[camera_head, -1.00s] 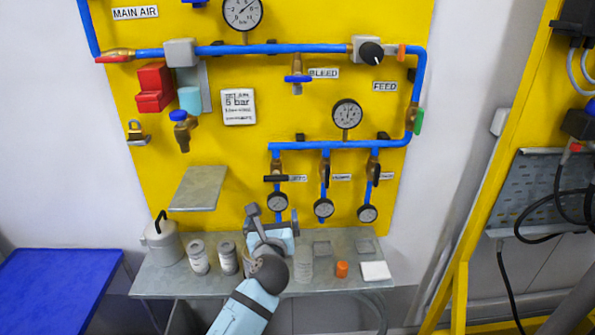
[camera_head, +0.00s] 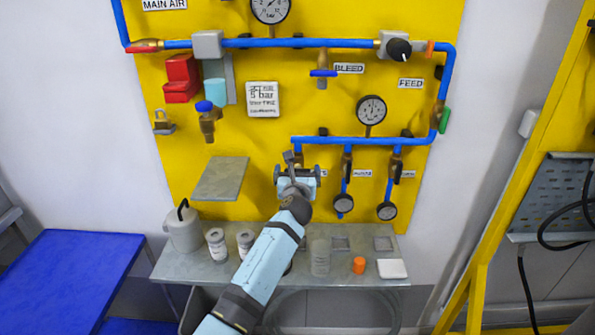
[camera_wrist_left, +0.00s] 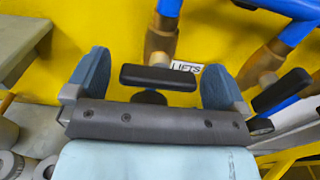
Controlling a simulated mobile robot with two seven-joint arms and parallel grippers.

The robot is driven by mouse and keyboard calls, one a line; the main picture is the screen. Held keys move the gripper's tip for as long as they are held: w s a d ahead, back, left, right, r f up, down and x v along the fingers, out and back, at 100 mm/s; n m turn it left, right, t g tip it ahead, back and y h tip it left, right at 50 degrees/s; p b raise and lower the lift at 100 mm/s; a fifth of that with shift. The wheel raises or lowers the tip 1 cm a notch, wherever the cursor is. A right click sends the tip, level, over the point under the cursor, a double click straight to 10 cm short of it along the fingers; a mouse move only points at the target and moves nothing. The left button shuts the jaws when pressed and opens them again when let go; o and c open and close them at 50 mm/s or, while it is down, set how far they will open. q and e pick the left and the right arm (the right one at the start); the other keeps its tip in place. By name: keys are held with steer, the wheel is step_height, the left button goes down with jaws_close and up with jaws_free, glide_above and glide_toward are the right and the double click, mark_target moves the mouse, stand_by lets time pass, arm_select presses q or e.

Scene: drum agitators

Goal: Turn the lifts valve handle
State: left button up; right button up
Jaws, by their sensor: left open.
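The lifts valve handle (camera_wrist_left: 158,77) is a black bar lying horizontally across a brass valve body (camera_wrist_left: 160,45) on a blue pipe, left of the LIFTS label (camera_wrist_left: 185,67). In the head view it is mostly hidden by my left gripper (camera_head: 297,172). In the left wrist view the left gripper (camera_wrist_left: 154,78) is open, with one blue finger to each side of the handle's ends. The handle appears between the fingers; I see no grip on it, and cannot tell the depth gap. My right gripper is not in view.
Two neighbouring valves with black handles (camera_head: 347,168) (camera_head: 397,170) stand close to the right, with gauges below. A grey shelf plate (camera_head: 221,178) juts out at left. Below, a bench (camera_head: 300,270) holds cans, an orange cap (camera_head: 359,265) and a white block (camera_head: 392,268).

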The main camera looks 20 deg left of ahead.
arm_select(q)
steer(key=shift+w+a, duration=0.1)
steer(key=shift+w, duration=0.2)
steer(key=c, duration=0.9)
